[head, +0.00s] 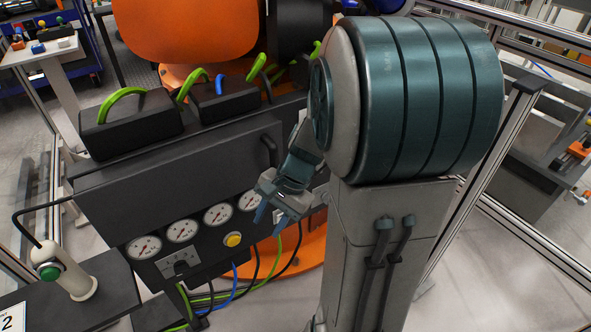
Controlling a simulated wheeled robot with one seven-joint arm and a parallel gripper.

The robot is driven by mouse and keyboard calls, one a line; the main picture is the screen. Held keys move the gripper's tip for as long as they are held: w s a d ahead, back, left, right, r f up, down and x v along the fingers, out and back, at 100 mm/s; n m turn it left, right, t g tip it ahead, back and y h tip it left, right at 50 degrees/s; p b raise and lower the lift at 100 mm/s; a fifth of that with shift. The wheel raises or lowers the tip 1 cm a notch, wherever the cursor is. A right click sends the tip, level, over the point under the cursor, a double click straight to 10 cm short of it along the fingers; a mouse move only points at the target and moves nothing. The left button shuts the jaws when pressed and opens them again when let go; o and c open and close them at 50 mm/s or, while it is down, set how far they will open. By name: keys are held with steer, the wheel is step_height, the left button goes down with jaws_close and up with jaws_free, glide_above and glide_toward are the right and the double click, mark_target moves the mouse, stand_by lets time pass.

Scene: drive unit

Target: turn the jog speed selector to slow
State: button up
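My arm and gripper hide the right end of the panel.
Several round dials (182,230) line the panel. A yellow button (233,239) lies between the knob and my gripper. Green, blue and black cables (235,290) hang below. A post with a green button (68,272) stands at lower left. Metal frame bars rise at right.

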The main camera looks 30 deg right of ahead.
steer(key=w+d+f+m+t+y+b, duration=0.2)
steer(key=w+d+f+m+t+b, duration=0.3)
steer(key=f+m, duration=0.35)
steer(key=w+d+f+m+t+y+b, duration=0.25)
steer(key=d+f+m+b, duration=0.25)
steer(key=d+f+m, duration=0.4)
steer(key=s+d+f+m+t+h+b, duration=0.1)
steer(key=d+f+m+t+h+b, duration=0.35)
steer(key=d+f+m, duration=0.4)
steer(key=s+d+f+m+t+h+b, duration=0.1)
steer(key=d+f+m+t+h+b, duration=0.35)
steer(key=d, duration=0.65)
steer(key=w+a+f+m+b, duration=0.1)
steer(key=w+m+b, duration=0.1)
steer(key=w, duration=1.1)
steer(key=shift+w+t+b, duration=0.15)
steer(key=shift+t+b, duration=0.25)
steer(key=shift+t, duration=0.05)
steer(key=shift+a+y, duration=0.1)
steer(key=shift+y, duration=0.15)
jaws_close()
